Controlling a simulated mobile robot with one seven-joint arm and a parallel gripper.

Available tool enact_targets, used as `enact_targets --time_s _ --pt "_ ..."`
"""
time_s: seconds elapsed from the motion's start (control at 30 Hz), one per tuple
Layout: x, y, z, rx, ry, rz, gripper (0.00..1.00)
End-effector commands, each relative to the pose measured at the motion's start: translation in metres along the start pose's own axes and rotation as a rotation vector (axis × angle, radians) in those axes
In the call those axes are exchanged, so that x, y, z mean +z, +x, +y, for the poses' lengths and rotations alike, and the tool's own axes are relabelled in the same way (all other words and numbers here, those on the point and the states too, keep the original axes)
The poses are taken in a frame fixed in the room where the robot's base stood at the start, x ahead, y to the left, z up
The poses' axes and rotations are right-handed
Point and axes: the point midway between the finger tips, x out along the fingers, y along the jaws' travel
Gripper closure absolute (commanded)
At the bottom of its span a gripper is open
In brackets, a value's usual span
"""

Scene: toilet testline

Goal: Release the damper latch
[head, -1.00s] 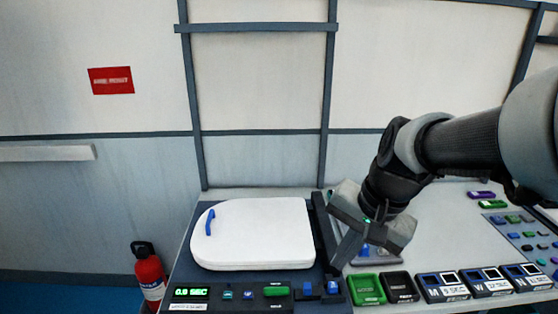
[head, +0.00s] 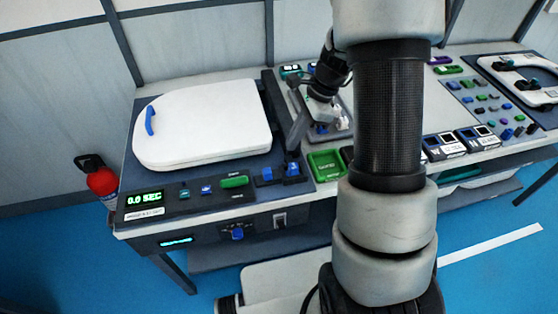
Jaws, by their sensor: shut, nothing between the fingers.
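The white toilet seat lid (head: 205,122) lies flat on the dark test station (head: 128,180), with a blue handle (head: 150,120) at its left. Two small blue levers (head: 267,174) and (head: 292,169) stand at the station's front right corner. A blue knob (head: 237,233) sits on the front face below. I cannot tell which of these is the damper latch. My gripper (head: 296,141) is shut and empty, pointing down just behind the right blue lever. I cannot tell whether it touches the lever. My arm hides part of the bench to the right.
The display (head: 145,199) reads 0.0 SEC, with a green button (head: 234,181) to its right. A green tray (head: 326,163) lies right of the levers. A fire extinguisher (head: 102,184) stands left of the bench. A second station (head: 520,80) is at the far right.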

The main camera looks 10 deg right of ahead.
Motion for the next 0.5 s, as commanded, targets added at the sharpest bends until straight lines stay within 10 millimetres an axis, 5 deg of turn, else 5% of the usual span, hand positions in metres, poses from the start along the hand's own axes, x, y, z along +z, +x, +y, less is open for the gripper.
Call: enact_targets --time_s 0.23,0.5 --pt "0.000 0.009 0.001 0.003 -0.002 -0.001 1.00" --pt "0.000 0.056 0.002 0.005 -0.001 0.000 1.00"
